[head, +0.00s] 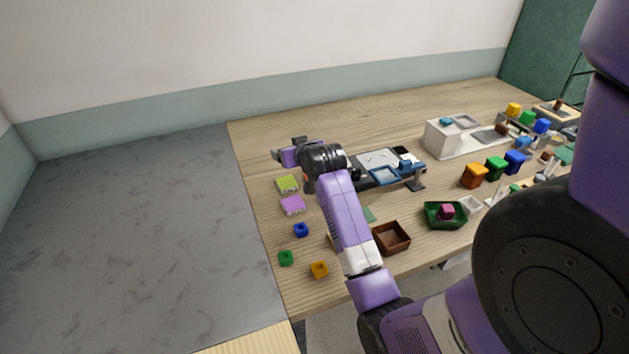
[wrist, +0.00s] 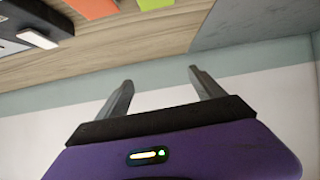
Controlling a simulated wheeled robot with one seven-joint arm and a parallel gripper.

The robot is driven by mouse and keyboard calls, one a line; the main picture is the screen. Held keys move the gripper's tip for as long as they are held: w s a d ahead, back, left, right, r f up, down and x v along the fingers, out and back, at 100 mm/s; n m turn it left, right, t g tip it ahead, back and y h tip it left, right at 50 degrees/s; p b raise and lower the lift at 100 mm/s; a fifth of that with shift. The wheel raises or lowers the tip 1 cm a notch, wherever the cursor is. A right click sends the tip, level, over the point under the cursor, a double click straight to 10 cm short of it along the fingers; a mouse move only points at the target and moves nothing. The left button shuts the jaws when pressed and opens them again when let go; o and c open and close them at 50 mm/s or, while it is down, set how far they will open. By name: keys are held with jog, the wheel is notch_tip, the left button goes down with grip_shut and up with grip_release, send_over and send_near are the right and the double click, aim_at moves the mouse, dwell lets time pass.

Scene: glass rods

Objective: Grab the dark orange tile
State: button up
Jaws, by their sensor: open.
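An orange tile (wrist: 92,8) lies on the wooden table at the top edge of the wrist view, cut off by the frame. In the head view, a small reddish-orange patch (head: 309,187) beside my wrist is probably this tile, mostly hidden by my arm. A lime green tile (head: 287,184) lies just left of it and also shows in the wrist view (wrist: 154,4). My gripper (head: 286,149) is open and empty, above the table's left part, beyond the tiles. Its two fingers (wrist: 160,78) are spread apart and point toward the wall, away from the tile.
A dark device (head: 388,170) stands right of my wrist. A brown tray (head: 391,238) stands nearer the front. The far table is clear.

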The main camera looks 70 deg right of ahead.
jog(key=s+d+g+y, duration=0.2)
jog(key=s+d, duration=0.1)
jog(key=d, duration=0.3)
jog(key=s+a+f+g+y, duration=0.1)
jog(key=f, duration=0.1)
jog(key=s+a+f+g+y, duration=0.1)
jog(key=s+f+y, duration=0.1)
jog(key=s+a+f+g+y, duration=0.1)
jog(key=f, duration=0.1)
jog(key=shift+s+a, duration=0.15)
jog(key=shift+a, duration=0.25)
jog(key=shift+p+x, duration=0.45)
jog(key=shift+x, duration=2.85)
jog(key=shift+s+d, duration=0.15)
jog(key=shift+s, duration=0.05)
jog(key=c, duration=1.6)
